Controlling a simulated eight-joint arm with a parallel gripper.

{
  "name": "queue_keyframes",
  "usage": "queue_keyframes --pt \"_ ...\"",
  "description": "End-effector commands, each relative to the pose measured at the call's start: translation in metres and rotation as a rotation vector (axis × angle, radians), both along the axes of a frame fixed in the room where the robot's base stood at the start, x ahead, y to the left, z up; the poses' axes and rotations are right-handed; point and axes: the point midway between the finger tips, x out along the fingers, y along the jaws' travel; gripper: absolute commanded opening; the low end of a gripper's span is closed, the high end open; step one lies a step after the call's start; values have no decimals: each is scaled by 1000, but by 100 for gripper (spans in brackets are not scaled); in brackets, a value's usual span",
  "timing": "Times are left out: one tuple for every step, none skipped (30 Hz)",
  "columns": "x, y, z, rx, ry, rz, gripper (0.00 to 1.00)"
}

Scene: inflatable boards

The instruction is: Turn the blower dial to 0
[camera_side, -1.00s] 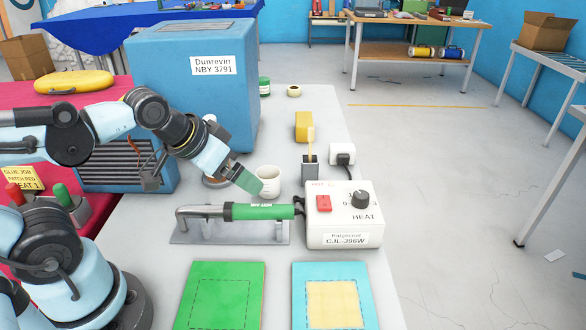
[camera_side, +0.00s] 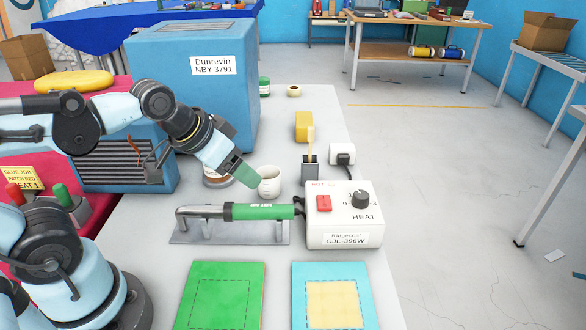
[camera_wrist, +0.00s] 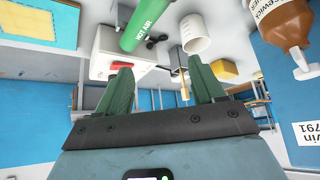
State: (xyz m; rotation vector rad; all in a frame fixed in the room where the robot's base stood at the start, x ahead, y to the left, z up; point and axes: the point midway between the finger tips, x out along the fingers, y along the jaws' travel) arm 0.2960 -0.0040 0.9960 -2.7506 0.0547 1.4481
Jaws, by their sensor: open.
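The blower control box (camera_side: 344,230) is white, marked HEAT, with a black dial (camera_side: 361,199) and a red switch (camera_side: 324,203) on its top. The dial has 0 at its left and 3 at its right; I cannot tell exactly which mark it points to. The green hot-air handpiece (camera_side: 264,211) lies on a metal stand left of the box. My gripper (camera_side: 248,178) is above and left of the box, near the white cup (camera_side: 270,181), apart from the dial. In the wrist view its two green fingers (camera_wrist: 163,88) are spread with nothing between them.
A brush stands in a grey holder (camera_side: 310,174) behind the box, near a yellow block (camera_side: 304,126) and a plug (camera_side: 343,154). Green (camera_side: 215,272) and blue-edged (camera_side: 300,300) boards lie in front. A brown bottle (camera_wrist: 285,28) is near the cup.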

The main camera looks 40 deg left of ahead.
Motion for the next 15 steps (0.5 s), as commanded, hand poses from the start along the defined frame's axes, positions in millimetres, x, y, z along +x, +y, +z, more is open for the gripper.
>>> queue_keyframes --pt "7 -4 6 7 14 -34 61" --pt "12 -6 10 13 24 -61 61" --pt "19 -10 16 23 39 -103 61" --pt "24 -14 20 29 52 -137 61" --pt "31 -18 24 35 64 -174 61" --pt "39 -23 29 45 81 -225 61" --pt "46 -27 32 51 92 -264 61" --pt "52 -31 35 57 103 -303 61" --pt "60 -36 38 64 117 -354 61" --pt "67 -40 41 69 126 -393 61" --pt "73 -45 43 73 135 -433 61" --pt "82 -51 45 79 146 -486 61" --pt "89 -55 46 83 154 -527 61" --pt "95 -60 47 85 160 -568 61" --pt "104 -66 48 90 170 -622 61"
